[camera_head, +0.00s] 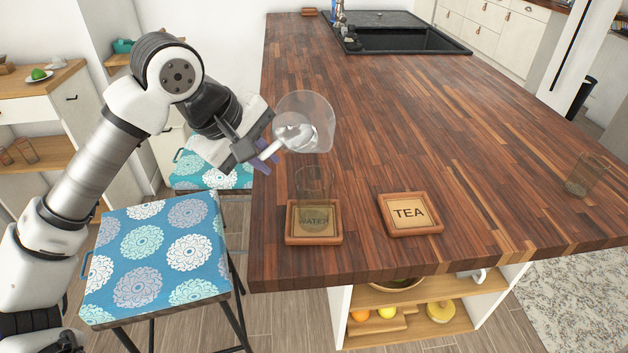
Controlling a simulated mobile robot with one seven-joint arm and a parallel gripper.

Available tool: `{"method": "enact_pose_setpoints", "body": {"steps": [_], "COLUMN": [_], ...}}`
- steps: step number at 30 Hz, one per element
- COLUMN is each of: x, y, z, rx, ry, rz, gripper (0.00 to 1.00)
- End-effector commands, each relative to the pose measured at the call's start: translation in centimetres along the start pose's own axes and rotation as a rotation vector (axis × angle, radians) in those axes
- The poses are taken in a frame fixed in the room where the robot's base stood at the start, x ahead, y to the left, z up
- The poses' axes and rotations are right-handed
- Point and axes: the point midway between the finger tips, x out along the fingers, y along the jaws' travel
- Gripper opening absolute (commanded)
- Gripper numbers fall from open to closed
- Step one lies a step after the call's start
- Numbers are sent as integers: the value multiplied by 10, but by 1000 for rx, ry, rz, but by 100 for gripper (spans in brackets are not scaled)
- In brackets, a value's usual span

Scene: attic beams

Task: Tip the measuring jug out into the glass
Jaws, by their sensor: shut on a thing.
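My gripper (262,150) is shut on the white handle of the clear measuring jug (318,108). It holds the jug in the air above the counter's left edge, and the jug looks tilted. Something pale shows in the jug's lower left part; I cannot tell how much it holds. A clear glass (313,184) stands upright on the wooden coaster marked WATER (291,238), below the jug in the picture. The jug and glass look apart. Whether the glass holds anything is hard to tell.
A wooden coaster marked TEA (408,212) lies to the right, empty. Another clear glass (590,172) stands near the counter's right edge. The wooden counter (430,120) is mostly clear up to the black sink (400,40). A blue patterned stool (150,255) stands at left.

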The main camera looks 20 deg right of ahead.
Motion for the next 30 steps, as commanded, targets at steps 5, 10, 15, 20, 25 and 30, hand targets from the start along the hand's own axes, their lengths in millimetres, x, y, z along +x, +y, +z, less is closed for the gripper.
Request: {"method": "enact_pose_setpoints", "body": {"steps": [5, 10, 15, 20, 25, 30], "x": [4, 1, 0, -1, -2, -3], "y": [-2, 0, 2, 3, 3, 4], "z": [-1, -2, -3, -3, -3, -3], "rx": [34, 59, 76, 90, 101, 109], "ry": [55, 96, 127, 150, 169, 182], "rz": [38, 63, 83, 99, 112, 122], "gripper": [0, 0, 0, 0, 0, 0]}}
